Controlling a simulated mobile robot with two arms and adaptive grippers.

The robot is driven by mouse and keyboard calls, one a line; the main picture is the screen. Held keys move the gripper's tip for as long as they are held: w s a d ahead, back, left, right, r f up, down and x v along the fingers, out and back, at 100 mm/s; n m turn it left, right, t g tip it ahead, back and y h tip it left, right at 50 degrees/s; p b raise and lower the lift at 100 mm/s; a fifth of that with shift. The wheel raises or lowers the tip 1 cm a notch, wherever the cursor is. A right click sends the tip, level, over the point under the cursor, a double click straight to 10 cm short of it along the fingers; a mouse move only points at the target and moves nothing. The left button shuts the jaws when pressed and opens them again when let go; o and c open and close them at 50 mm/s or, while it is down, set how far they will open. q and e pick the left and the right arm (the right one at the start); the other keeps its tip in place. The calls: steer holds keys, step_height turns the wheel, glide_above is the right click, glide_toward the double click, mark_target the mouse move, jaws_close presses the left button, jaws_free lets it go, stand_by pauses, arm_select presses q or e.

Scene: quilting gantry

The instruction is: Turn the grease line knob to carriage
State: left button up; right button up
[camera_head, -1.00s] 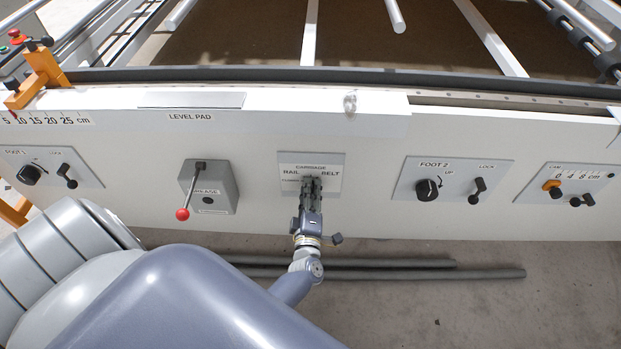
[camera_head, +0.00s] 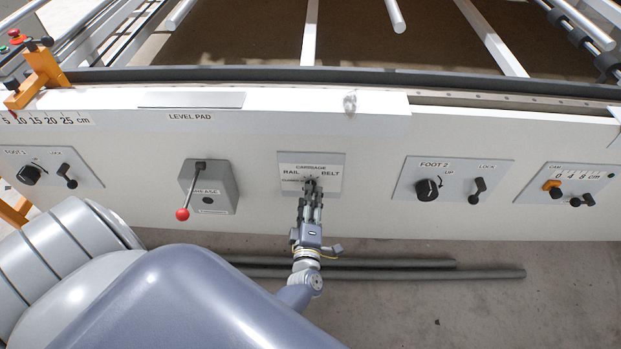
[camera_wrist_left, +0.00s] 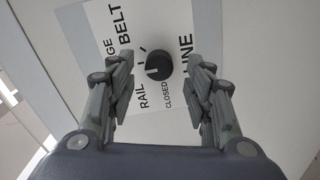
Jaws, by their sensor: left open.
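The grease line knob (camera_wrist_left: 158,66) is small, round and black, on a white label plate (camera_head: 328,163) with the words CARRIAGE, RAIL, BELT and CLOSED. In the left wrist view, a light mark on the knob points left, toward the side with CARRIAGE and RAIL; the exact setting is hard to tell. My left gripper (camera_head: 311,192) is open in front of the plate. In the left wrist view its fingers (camera_wrist_left: 160,85) stand either side of the knob, apart from it. In the head view the fingertips partly hide the knob. My right gripper is not in view.
A grey grease box (camera_head: 222,187) with a red-balled lever is left of the plate. The FOOT 2 panel (camera_head: 452,180) with its knob and lock lever is to the right. The white front panel is bare between them. Dark tubes (camera_head: 400,268) lie on the floor below.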

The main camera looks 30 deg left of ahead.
arm_select(q)
steer(key=shift+v, duration=2.3)
steer(key=s+d+f+m+g+h, duration=0.3)
steer(key=d+f+m+g+h, duration=0.1)
steer(key=d+f+m+h, duration=0.95)
steer(key=s+a+f+m+g+y, duration=0.2)
steer(key=s+f+m+g, duration=0.2)
steer(key=s+m+g, duration=0.5)
steer(key=s+a+f+y+p, duration=0.1)
steer(key=s+a+p, duration=0.2)
steer(key=s+p, duration=0.5)
steer(key=s+a+f+m+g+y+p, duration=0.1)
steer(key=s+a+p, duration=0.2)
steer(key=s+p, duration=0.5)
steer(key=s, duration=0.9)
steer(key=shift+s+a+f, duration=0.15)
steer(key=shift+s+a, duration=0.2)
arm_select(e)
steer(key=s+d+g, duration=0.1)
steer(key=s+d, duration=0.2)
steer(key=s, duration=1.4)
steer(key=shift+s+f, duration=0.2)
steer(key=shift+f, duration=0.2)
